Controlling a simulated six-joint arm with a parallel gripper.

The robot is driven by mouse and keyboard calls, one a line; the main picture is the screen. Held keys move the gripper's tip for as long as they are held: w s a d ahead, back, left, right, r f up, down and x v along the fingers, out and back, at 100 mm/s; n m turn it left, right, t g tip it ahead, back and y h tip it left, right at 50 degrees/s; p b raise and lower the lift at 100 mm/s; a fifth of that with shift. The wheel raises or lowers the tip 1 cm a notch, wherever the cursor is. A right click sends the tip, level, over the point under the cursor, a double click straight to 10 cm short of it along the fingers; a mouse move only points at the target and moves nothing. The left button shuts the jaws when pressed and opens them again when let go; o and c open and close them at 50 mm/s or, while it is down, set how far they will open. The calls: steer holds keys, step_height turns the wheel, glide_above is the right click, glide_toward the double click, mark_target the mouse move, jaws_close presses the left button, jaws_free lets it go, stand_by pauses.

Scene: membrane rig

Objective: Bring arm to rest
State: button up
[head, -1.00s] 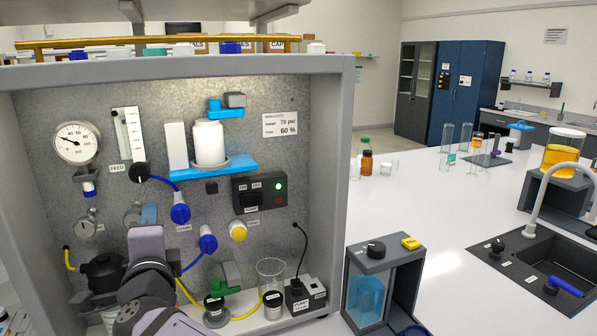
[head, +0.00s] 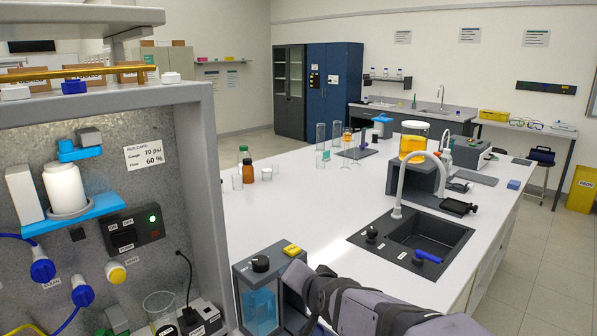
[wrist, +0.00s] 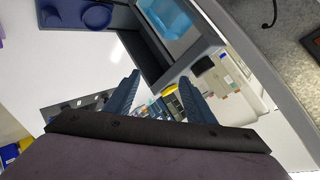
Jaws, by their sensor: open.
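My arm (head: 375,308) reaches in from the bottom right of the head view, in front of the bench. Its far end is by the grey-framed box with blue liquid (head: 258,305), and overlaps its right side in the picture. I cannot tell whether they touch. In the wrist view my gripper (wrist: 161,88) shows two dark blue fingers standing apart, with nothing between them. The box's blue liquid also shows in the wrist view (wrist: 172,25), beyond the fingers. The fingertips are not clear in the head view.
A black sink (head: 412,245) with a tap is at right. Brown bottle (head: 248,172) and glass cylinders stand farther back. The white bench (head: 300,215) between is mostly clear.

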steer(key=s+d+f+m+g+h+b, duration=0.1)
steer(key=s+d+f+g+h+b, duration=0.15)
steer(key=s+d+f, duration=0.4)
steer(key=s+d+f+m+g+h+b, duration=0.1)
steer(key=s+d+f+h+b, duration=0.2)
steer(key=d+f, duration=0.65)
steer(key=s+d+f+m+g+h+b, duration=0.1)
steer(key=s+d+f+g+b, duration=0.15)
steer(key=s+d+f, duration=0.55)
steer(key=s+a+f+n+g+y+p, duration=0.25)
steer(key=s+a+n+g, duration=0.25)
steer(key=s+a+n, duration=0.45)
step_height(320, 180, up, 24)
steer(key=s+p, duration=0.1)
steer(key=p, duration=2.2)
steer(key=shift+s+d+f+y+p, duration=0.2)
steer(key=shift+y+p, duration=0.1)
steer(key=shift+p, duration=0.1)
